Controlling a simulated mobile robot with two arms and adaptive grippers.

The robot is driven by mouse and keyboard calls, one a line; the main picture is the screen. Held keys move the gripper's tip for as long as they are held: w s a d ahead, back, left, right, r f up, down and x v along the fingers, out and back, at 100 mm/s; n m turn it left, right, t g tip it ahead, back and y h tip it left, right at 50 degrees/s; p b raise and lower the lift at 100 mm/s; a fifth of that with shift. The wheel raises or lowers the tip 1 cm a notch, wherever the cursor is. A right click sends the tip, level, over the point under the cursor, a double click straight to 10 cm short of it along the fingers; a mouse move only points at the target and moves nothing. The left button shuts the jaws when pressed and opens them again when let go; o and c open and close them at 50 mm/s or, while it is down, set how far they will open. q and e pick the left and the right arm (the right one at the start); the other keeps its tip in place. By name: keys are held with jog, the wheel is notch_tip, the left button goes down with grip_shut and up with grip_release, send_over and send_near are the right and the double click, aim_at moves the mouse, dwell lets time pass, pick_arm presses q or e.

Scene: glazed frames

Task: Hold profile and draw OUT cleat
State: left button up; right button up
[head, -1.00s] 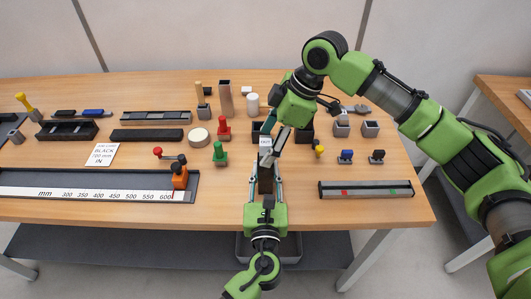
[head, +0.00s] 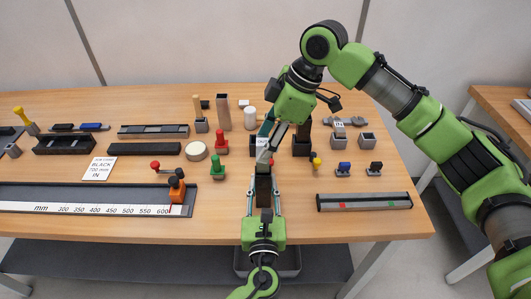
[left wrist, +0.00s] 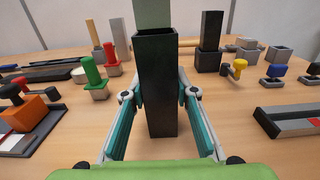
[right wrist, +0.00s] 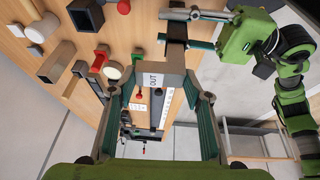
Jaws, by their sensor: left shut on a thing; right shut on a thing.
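The dark hollow profile (head: 263,188) stands upright above the table's front edge. My left gripper (head: 263,200) is shut on it from the front. In the left wrist view the profile (left wrist: 157,90) shows its open top, with a grey-green piece just above or behind it. The grey cleat (right wrist: 172,72) carries a white label reading OUT in the right wrist view. My right gripper (right wrist: 158,105) is shut on the cleat, above the profile. In the head view the right fingers partly hide the cleat, and I cannot tell whether its lower end is still inside the profile.
A ruled channel (head: 100,208) with an orange stop (head: 176,190) lies front left. A card (head: 99,168) reads BLACK 700 mm IN. A grey rail (head: 365,202) lies front right. Green (head: 217,166) and red (head: 221,142) posts stand left of the profile. Small blue-topped pieces stand right.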

notch_tip(320, 180, up, 14)
jog(key=shift+f, duration=0.2)
pick_arm(q)
jog(key=o, duration=1.1)
jog(key=shift+o, duration=0.2)
jog(key=shift+s, duration=0.1)
